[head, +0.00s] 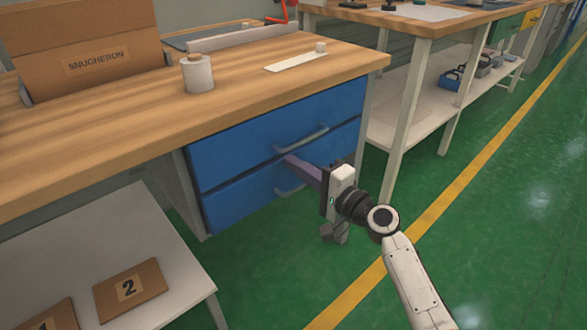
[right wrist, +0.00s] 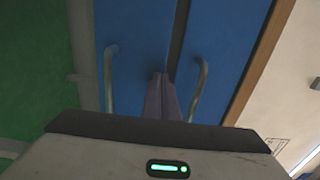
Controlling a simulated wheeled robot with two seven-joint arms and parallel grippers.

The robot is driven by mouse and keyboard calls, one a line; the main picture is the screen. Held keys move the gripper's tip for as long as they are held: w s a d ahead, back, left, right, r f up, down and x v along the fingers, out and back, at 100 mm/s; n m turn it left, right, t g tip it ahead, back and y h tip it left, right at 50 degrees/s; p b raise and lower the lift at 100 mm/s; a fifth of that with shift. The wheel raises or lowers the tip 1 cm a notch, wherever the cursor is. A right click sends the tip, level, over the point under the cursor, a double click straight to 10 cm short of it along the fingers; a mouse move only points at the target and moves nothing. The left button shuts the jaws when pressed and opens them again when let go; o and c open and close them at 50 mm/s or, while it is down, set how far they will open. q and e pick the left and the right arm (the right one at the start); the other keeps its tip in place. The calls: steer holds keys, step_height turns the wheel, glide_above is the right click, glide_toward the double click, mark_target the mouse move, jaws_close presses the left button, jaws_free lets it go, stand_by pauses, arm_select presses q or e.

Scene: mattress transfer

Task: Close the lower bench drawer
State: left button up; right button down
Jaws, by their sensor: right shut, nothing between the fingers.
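The bench has two blue drawers, one above the other. The lower drawer (head: 236,200) looks about flush with the upper drawer (head: 245,140); I cannot tell whether a small gap remains. My right gripper (head: 287,158) is shut and empty, its purple fingers pointing at the drawer fronts between the upper handle (head: 302,139) and the lower handle (head: 290,189). In the right wrist view the fingertips (right wrist: 160,76) are over the lower front (right wrist: 135,45), close to the dark seam; contact is unclear. My left gripper is not in view.
The wooden bench top (head: 130,110) carries a cardboard box (head: 85,45), a white roll (head: 198,74) and a pale strip (head: 296,61). A white low table (head: 150,225) with numbered plates stands at the lower left. Green floor (head: 480,240) is clear at right.

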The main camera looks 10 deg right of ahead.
steer(key=shift+w+a+r, duration=0.2)
steer(key=shift+r, duration=0.05)
